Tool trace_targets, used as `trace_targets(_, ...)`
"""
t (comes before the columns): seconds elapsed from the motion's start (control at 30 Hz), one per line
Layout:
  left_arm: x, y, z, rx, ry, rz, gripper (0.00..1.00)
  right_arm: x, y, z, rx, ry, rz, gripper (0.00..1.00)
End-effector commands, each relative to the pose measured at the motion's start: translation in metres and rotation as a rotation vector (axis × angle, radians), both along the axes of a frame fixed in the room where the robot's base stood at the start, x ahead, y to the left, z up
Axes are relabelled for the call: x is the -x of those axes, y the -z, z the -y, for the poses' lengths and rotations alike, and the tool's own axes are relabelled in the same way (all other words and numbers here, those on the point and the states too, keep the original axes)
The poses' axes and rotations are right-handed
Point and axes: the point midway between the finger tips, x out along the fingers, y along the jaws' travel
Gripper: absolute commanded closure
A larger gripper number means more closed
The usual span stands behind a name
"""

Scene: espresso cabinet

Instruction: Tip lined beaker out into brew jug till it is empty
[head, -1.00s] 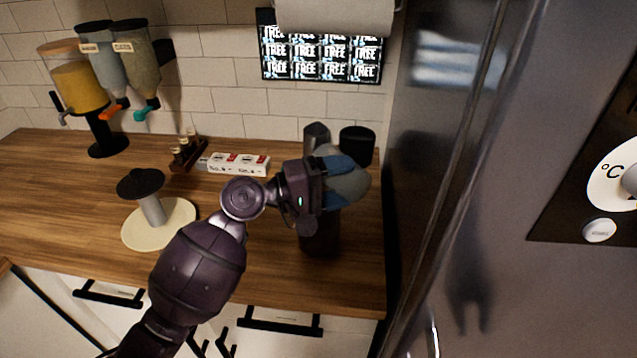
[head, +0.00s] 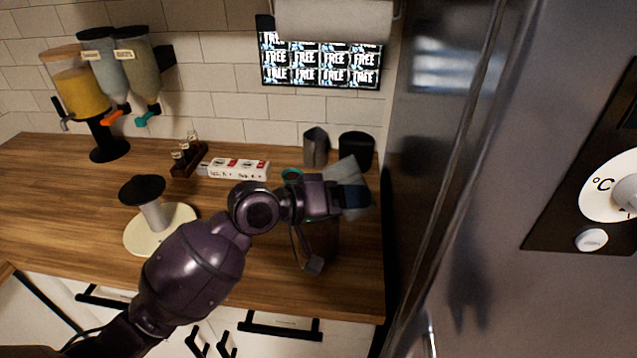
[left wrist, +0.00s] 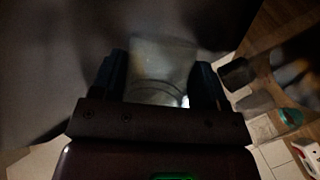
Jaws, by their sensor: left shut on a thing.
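My left gripper (head: 347,197) is shut on the pale grey, translucent beaker (head: 350,170) near the counter's right end. The beaker is strongly tilted; its mouth and contents cannot be made out. In the left wrist view the beaker (left wrist: 162,70) sits between the two dark blue fingers (left wrist: 160,85), with faint lines across it. My right gripper is not in view.
A grey pitcher (head: 316,148) and black canister (head: 356,148) stand behind. A white box (head: 238,170), vial rack (head: 187,158) and round stand (head: 160,232) are to the left. A steel fridge (head: 450,200) closes off the right. The counter's front left is clear.

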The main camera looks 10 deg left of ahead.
Motion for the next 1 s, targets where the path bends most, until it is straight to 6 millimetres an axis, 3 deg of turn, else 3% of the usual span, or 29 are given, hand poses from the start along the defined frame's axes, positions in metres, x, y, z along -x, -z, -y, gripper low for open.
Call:
trace_targets(0.07,0.0,-0.004,-0.001,-0.043,0.002,0.035,0.55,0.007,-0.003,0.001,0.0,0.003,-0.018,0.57)
trace_targets(0.17,0.0,0.006,0.0,-0.121,0.003,0.106,0.55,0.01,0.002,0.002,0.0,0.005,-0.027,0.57)
trace_targets(0.43,0.008,0.003,0.009,-0.267,0.003,0.241,0.55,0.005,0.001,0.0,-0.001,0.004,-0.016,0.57)
trace_targets(1.0,0.02,0.026,0.023,-0.566,0.002,0.503,0.55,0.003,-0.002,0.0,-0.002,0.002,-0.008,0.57)
